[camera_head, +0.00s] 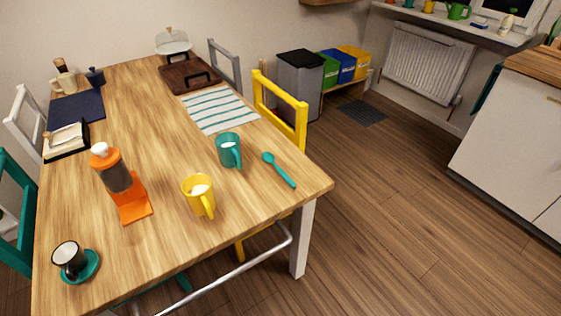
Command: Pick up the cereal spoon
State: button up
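A teal spoon (279,170) lies on the wooden table (150,242) near its right front corner. Its bowl end points to the back left and its handle to the front right. It is the only spoon clearly visible, and it lies apart from the teal mug beside it. My gripper is not in view.
A teal mug (229,151) stands just left of the spoon, and a yellow mug (199,194) stands nearer the front. An orange bottle-like device (130,199) is further left. A yellow chair (281,101) stands at the right table edge. Floor (400,230) to the right is clear.

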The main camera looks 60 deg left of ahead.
aim_at(269, 157)
jog(key=u, duration=0.65)
jog(key=i, duration=0.85)
jog(key=u, duration=1.05)
jog(key=i, duration=0.35)
jog(key=u, duration=0.35)
